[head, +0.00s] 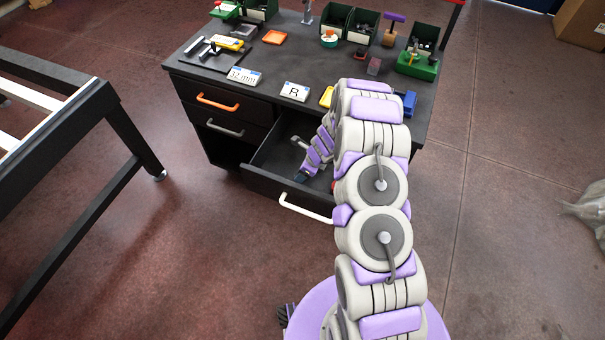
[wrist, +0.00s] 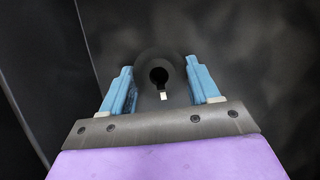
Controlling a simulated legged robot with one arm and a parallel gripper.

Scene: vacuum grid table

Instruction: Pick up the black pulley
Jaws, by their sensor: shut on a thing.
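The black pulley (wrist: 176,66) shows in the wrist view as a dark round piece with a centre hole and a small keyway slot. It sits between the blue fingers of my gripper (wrist: 158,70), which is shut on it. Its dark outline blends into the dark surface behind, so I cannot tell whether it is lifted clear. In the head view my gripper (head: 301,178) reaches down into the open lower drawer (head: 262,186). The pulley cannot be made out there.
The dark drawer walls are close around my gripper. The drawer's white handle (head: 304,208) sticks out in front. The black workbench (head: 270,75) above holds an orange tray (head: 274,37), label cards, green bins and small tools. A dark frame (head: 110,105) stands at left.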

